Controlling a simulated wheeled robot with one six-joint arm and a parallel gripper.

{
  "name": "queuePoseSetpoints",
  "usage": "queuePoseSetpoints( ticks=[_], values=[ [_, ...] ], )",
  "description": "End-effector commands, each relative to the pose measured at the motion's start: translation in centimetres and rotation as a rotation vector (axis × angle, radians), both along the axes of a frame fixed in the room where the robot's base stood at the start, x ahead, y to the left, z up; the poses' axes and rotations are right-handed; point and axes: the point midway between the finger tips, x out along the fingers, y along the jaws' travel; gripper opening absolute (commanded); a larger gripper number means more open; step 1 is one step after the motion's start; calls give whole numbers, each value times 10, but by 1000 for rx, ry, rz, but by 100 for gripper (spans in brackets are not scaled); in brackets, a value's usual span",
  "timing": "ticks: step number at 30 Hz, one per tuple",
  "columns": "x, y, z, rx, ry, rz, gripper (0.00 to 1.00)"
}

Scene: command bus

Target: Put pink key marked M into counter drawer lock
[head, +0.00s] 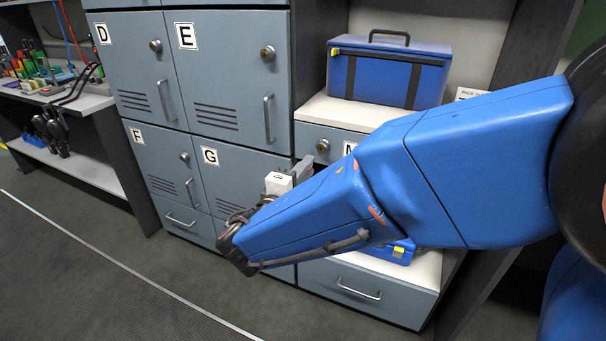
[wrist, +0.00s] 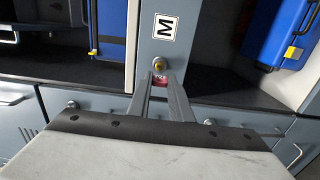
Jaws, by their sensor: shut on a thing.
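The pink key (wrist: 160,82) shows as a small pink patch between my fingertips in the wrist view; most of it, including any letter, is hidden. My gripper (wrist: 160,78) is shut on it. The counter drawer (head: 314,133) is a grey-blue front under the counter in the head view, with its M label (head: 349,148) partly behind my arm. In the wrist view the M label (wrist: 165,27) appears turned sideways. The round lock (wrist: 160,63) with a brass centre lies just beyond the key; it also shows in the head view (head: 323,146). I cannot tell whether key and lock touch.
A blue case (head: 385,75) stands on the counter (head: 345,112) above the drawer. Grey lockers (head: 230,80) with knobs and handles stand left of it. Another blue case (head: 402,250) sits on the lower shelf, partly behind my arm. The floor in front is clear.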

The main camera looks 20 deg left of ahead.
Motion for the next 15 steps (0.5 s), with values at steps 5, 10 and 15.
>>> queuePoseSetpoints(
  ticks=[5,10,15],
  values=[
    [12,-1,0,0,1,-1,0],
    [23,-2,0,0,0,-2,0],
    [32,-3,0,0,1,-1,0]
  ],
)
